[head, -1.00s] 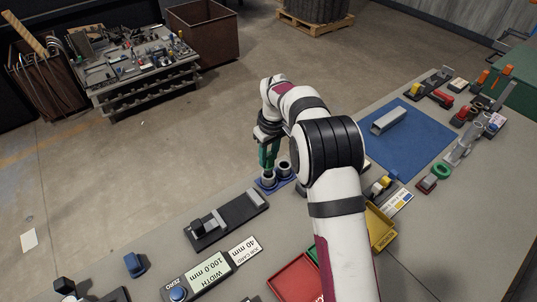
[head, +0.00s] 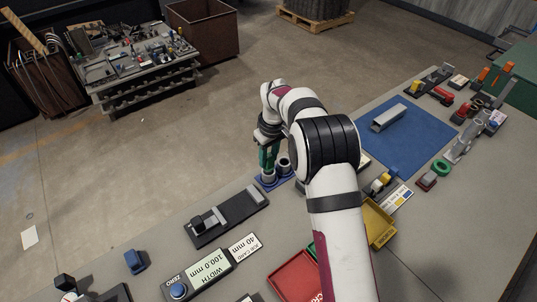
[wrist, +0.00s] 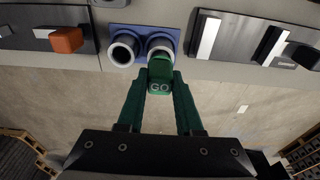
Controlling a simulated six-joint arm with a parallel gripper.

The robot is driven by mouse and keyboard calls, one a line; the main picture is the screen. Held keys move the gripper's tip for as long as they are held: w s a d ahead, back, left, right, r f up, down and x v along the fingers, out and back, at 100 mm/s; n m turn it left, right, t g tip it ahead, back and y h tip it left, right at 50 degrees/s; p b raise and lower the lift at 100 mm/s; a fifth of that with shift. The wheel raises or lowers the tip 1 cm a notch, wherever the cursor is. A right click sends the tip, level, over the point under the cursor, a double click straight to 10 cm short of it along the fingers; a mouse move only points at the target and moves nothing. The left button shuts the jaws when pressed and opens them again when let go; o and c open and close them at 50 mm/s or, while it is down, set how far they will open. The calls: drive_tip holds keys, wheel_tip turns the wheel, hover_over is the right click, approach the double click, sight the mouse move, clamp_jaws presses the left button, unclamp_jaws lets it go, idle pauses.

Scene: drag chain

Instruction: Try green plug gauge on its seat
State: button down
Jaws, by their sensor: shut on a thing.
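The green plug gauge (wrist: 160,74), with GO on its end, is between the two green fingers of my gripper (wrist: 160,88) in the wrist view. My gripper is shut on it. Two grey ring seats stand on a blue base (wrist: 143,31). The gauge is at the right-hand ring (wrist: 160,44) in that view and covers part of it; the other ring (wrist: 123,51) is empty. In the head view my gripper (head: 268,163) is above the left ring (head: 268,178), beside the other ring (head: 284,167). I cannot tell how far the gauge is in the ring.
A dark slide fixture (head: 227,216) lies on the bench to the left, with a width readout (head: 208,267) nearer. Red (head: 298,277) and yellow (head: 378,224) trays and a blue mat (head: 407,143) lie to the right. The bench edge is just beyond the rings.

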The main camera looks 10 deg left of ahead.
drive_tip(key=shift+f, duration=1)
idle(0.8)
drive_tip(key=shift+c, duration=2.4)
unclamp_jaws()
drive_tip(key=shift+r, duration=0.1)
wheel_tip(320, 180, up, 16)
drive_tip(key=s+d, duration=0.1)
drive_tip(key=shift+s+d+f, duration=0.2)
drive_tip(key=shift+f, duration=0.05)
